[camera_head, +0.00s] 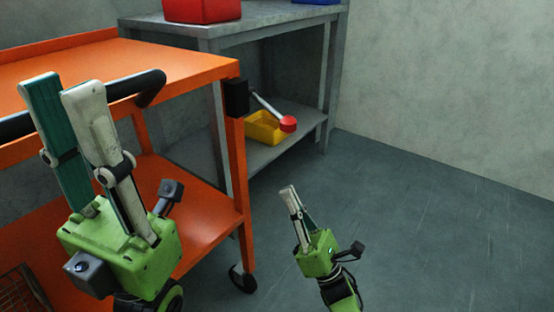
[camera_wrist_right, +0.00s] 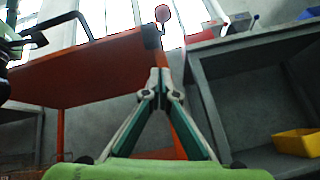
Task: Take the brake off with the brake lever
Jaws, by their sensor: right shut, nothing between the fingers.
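The brake lever (camera_head: 266,104) is a pale rod with a red knob (camera_head: 288,124) at its end. It comes out of a black box (camera_head: 236,98) on the orange cart's right corner and slants down to the right. In the right wrist view the red knob (camera_wrist_right: 162,13) shows at the top, above my fingertips. My right gripper (camera_head: 288,190) is shut and empty, below the knob in the head view and apart from it; it also shows in the right wrist view (camera_wrist_right: 160,72). My left gripper (camera_head: 61,86) is open and empty in front of the cart's handle.
The orange cart (camera_head: 170,62) with a black handle (camera_head: 138,84) fills the left. Behind it a grey shelf (camera_head: 270,14) carries a red bin (camera_head: 202,10) on top and a yellow bin (camera_head: 262,128) below. The floor at the right is clear.

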